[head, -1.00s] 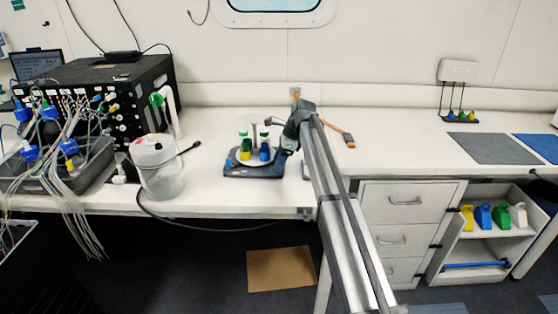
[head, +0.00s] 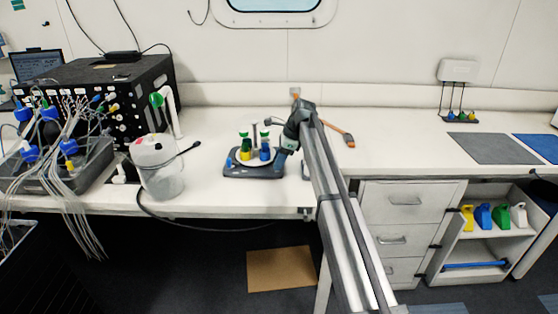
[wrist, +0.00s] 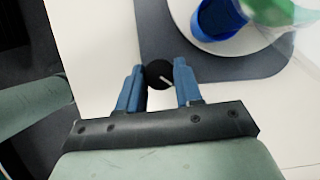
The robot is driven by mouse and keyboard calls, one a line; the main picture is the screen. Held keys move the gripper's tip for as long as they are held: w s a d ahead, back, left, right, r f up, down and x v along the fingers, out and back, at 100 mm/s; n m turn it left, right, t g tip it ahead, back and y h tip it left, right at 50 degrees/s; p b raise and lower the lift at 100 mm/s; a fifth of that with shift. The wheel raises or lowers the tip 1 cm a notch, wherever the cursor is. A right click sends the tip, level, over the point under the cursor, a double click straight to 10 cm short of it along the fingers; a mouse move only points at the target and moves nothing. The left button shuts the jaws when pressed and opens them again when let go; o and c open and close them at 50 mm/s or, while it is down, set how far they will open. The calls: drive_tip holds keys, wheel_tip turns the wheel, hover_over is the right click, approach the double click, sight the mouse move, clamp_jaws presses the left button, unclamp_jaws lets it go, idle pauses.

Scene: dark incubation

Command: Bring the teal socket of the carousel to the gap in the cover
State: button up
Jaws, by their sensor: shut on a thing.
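The carousel's pale round plate (wrist: 215,47) sits on a grey-blue base (head: 240,170) on the bench. A post stands at its middle, with green, yellow (head: 245,154) and blue (head: 265,153) vessels around it. The blue vessel (wrist: 215,20) and a blurred green part (wrist: 268,8) show in the wrist view. My gripper (head: 288,146) is at the base's right side in the head view. I cannot make out the teal socket or the cover's gap.
A translucent canister (head: 160,172) with a dark hose stands left of the carousel. A black instrument box (head: 125,90) with many cables is farther left. An orange-handled tool (head: 347,137) lies right behind my arm. The bench right of it is mostly clear.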

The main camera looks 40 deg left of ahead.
drive_tip(key=n, duration=0.3)
drive_tip(key=shift+w+a+g+h, duration=0.1)
drive_tip(key=shift+a+g+h, duration=0.05)
drive_tip(key=shift+g+h, duration=0.25)
drive_tip(key=shift+n+h, duration=0.5)
drive_tip(key=shift+n, duration=0.9)
drive_tip(key=o, duration=1)
drive_tip(key=shift+o, duration=0.2)
drive_tip(key=v, duration=1.3)
drive_tip(key=shift+w+r, duration=0.35)
